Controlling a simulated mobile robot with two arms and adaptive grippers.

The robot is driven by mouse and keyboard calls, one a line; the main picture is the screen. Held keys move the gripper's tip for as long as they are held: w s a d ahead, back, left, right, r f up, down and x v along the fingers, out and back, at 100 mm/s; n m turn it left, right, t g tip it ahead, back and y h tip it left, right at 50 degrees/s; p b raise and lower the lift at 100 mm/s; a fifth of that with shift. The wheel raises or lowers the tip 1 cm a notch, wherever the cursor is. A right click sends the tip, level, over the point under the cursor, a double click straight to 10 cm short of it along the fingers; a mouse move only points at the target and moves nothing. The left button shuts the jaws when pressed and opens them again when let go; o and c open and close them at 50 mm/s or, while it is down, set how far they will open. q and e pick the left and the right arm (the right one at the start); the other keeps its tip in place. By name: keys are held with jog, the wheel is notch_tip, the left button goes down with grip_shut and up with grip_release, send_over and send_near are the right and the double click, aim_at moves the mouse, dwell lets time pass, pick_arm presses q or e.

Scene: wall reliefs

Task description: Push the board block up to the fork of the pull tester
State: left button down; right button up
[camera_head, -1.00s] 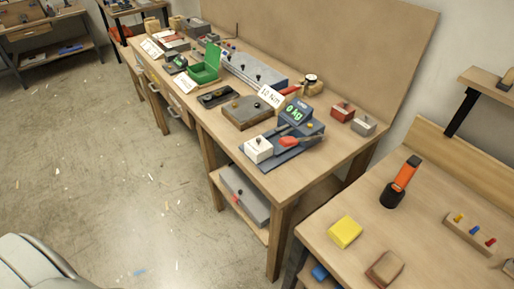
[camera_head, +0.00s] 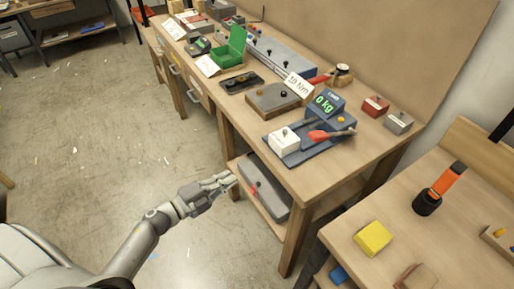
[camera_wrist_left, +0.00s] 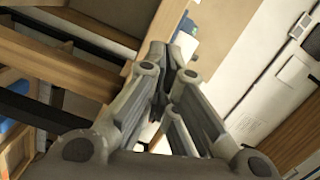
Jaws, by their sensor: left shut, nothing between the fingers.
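The pull tester (camera_head: 328,115) stands on the workbench with a green display reading 0 kg and a red-handled lever. The white board block (camera_head: 284,142) sits on the front left of the tester's dark base plate, apart from the display housing. My left gripper (camera_head: 232,179) is shut and empty, below bench-top height in front of the bench. It is left of and lower than the block. Its closed fingers also show in the left wrist view (camera_wrist_left: 166,78). My right gripper is not in view.
A brown plate (camera_head: 270,100) and a "10 Nm" card (camera_head: 298,86) lie beside the tester. A grey case (camera_head: 264,188) is on the lower shelf near my gripper. The bench's front edge lies between gripper and block. A yellow block (camera_head: 372,238) is on the right table.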

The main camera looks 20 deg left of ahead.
pick_arm(q)
notch_tip(320, 180, up, 6)
jog(key=d+m+g+h, duration=0.1)
jog(key=m+h, duration=0.1)
jog(key=m, duration=0.3)
jog(key=p, duration=0.3)
send_near(278, 148)
jog(key=x, duration=0.6)
jog(key=shift+w+d+r, duration=0.1)
jog(key=shift+w, duration=0.3)
jog(key=shift+w+d, duration=0.2)
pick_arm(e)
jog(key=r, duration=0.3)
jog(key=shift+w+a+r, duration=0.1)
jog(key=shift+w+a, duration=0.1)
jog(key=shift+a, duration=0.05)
pick_arm(q)
jog(key=shift+w, duration=0.1)
jog(key=x, duration=0.3)
jog(key=shift+d+b, duration=0.15)
jog(key=shift+b, duration=0.15)
jog(key=shift+w+d, duration=0.1)
jog(key=shift+w, duration=0.15)
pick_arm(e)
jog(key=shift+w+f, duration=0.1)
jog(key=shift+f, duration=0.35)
